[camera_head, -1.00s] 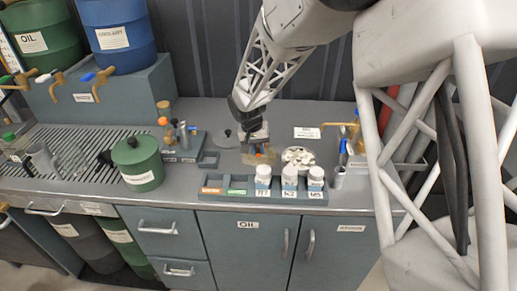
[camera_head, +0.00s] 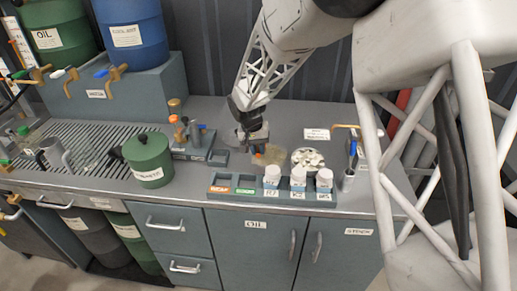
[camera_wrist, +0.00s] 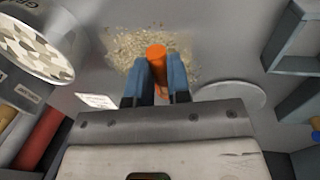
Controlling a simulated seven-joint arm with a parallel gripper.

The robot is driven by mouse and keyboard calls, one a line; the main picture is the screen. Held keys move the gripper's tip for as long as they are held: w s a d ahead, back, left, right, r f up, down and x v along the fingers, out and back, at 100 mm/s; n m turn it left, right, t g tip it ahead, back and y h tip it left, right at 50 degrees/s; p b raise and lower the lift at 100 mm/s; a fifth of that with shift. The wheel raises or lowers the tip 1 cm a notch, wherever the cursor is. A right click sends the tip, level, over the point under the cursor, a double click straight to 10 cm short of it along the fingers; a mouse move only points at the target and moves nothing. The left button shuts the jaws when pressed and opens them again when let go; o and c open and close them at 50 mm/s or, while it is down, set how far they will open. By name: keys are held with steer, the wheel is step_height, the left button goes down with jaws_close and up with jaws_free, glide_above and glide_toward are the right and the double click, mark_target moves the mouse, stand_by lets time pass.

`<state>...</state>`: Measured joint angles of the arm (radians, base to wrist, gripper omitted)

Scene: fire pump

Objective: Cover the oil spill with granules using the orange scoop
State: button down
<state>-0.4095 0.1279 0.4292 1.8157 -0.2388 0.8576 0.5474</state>
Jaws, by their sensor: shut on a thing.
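My gripper (camera_wrist: 157,88) is shut on the orange scoop (camera_wrist: 157,54), held between its two blue fingers. In the head view, my gripper (camera_head: 254,138) is low over the counter, just left of a tan granule patch (camera_head: 274,152). In the wrist view, the granules (camera_wrist: 125,48) lie scattered on the grey counter around and beyond the scoop. No bare oil shows clearly; any oil under the granules is hidden. The round granule container (camera_head: 308,158) stands right of the patch; it also shows in the wrist view (camera_wrist: 35,48), holding pale pieces.
A rack (camera_head: 230,190) with several white-capped bottles stands at the front edge. A green pot (camera_head: 150,160) is at the left. A flat grey disc (camera_wrist: 230,95) lies near the granules.

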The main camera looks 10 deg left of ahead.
steer(key=shift+a, duration=0.15)
steer(key=shift+a+f, duration=0.1)
steer(key=shift+a, duration=1.45)
steer(key=shift+s, duration=0.2)
steer(key=shift+s+f, duration=0.1)
steer(key=shift+s, duration=0.8)
steer(key=shift+d, duration=0.1)
steer(key=shift+d+f, duration=0.1)
steer(key=shift+d, duration=1.5)
steer(key=shift+d+f, duration=0.1)
steer(key=shift+d, duration=1.6)
